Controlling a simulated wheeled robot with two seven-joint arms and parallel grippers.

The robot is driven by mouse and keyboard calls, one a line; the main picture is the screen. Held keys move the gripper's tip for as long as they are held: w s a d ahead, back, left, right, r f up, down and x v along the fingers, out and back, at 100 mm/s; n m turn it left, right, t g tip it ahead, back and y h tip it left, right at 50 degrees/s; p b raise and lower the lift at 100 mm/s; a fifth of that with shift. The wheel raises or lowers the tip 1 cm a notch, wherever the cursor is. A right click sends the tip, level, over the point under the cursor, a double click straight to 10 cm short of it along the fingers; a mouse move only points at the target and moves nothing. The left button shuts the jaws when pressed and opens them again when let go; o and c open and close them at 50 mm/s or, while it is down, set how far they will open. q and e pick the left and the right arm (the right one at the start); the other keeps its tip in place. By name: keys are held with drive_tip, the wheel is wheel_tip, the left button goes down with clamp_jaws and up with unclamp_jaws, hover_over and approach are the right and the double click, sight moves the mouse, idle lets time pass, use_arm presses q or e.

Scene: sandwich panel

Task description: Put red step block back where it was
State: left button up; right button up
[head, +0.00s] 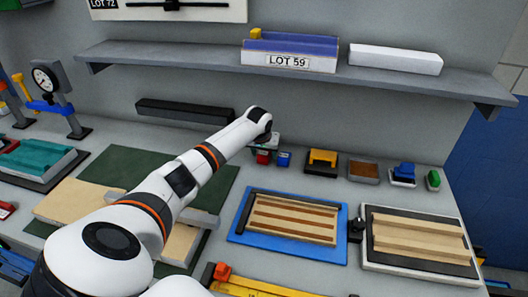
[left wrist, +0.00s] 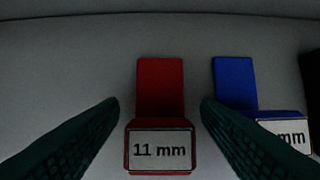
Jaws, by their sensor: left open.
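The red step block (left wrist: 161,88) stands on the grey surface, with a white label reading "11 mm" on its front. In the head view the red block (head: 263,157) shows near the back of the bench, just under the end of my left arm. My left gripper (left wrist: 160,108) is open, with one dark finger on each side of the red block; a gap shows between each finger and the block. I cannot tell whether it touches anything. A blue step block (left wrist: 236,85) with a partly hidden "mm" label stands to the right of the red one. My right gripper is not in view.
A yellow-and-black block (head: 322,160), a brown-topped tray (head: 364,171) and other small items stand to the right along the back. A blue tray (head: 240,236) with wooden strips lies in front. A shelf (head: 205,62) runs above the bench.

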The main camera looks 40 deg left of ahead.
use_arm(q)
drive_tip(key=shift+r, duration=0.1)
drive_tip(key=v, duration=1.2)
